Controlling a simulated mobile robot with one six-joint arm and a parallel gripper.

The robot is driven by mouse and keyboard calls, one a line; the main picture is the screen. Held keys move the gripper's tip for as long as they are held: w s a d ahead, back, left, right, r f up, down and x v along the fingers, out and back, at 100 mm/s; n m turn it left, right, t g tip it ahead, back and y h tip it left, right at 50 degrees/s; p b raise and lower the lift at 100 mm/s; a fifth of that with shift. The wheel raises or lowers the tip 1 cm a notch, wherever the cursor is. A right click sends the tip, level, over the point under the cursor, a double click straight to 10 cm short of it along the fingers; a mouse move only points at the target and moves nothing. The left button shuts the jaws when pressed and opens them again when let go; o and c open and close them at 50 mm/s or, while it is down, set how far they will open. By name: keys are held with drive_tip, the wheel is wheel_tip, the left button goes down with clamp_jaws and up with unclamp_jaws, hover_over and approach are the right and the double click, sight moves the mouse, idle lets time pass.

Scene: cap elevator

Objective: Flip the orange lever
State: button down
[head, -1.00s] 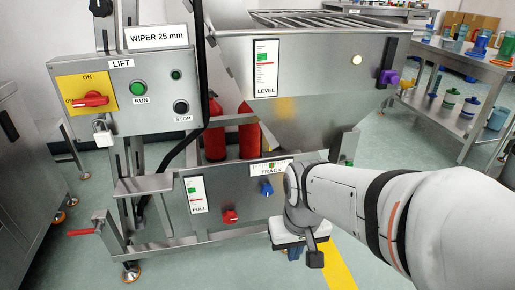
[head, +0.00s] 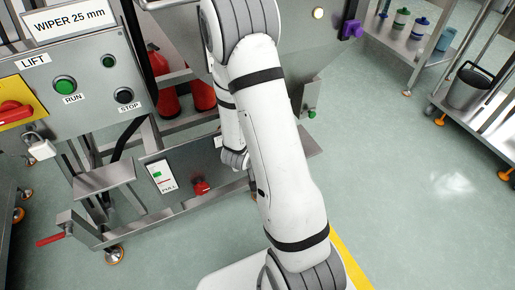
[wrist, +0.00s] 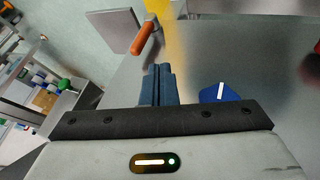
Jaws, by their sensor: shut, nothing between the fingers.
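The orange lever (wrist: 143,37) shows in the wrist view, just beyond and slightly left of my fingertips. It is a short orange grip on a metal stem, tilted, near the steel panel's edge. My gripper (wrist: 158,68) is shut and empty, with its blue fingers together. The fingertips look apart from the lever, though the depth is hard to judge. In the head view my arm covers the gripper, and the orange lever cannot be seen.
A blue knob (wrist: 220,93) sits on the panel right of my fingers. A green knob (wrist: 64,85) is at left. In the head view, a red knob (head: 201,187), control box (head: 95,75) and red-handled crank (head: 50,239) stand left of my arm. The floor (head: 400,180) at right is open.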

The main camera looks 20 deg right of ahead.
drive_tip(key=shift+d+f+h, duration=0.2)
drive_tip(key=shift+d+h, duration=0.1)
drive_tip(key=shift+d, duration=0.2)
drive_tip(key=b+x, duration=0.5)
drive_tip(key=x, duration=0.5)
drive_tip(key=shift+a+r, duration=0.1)
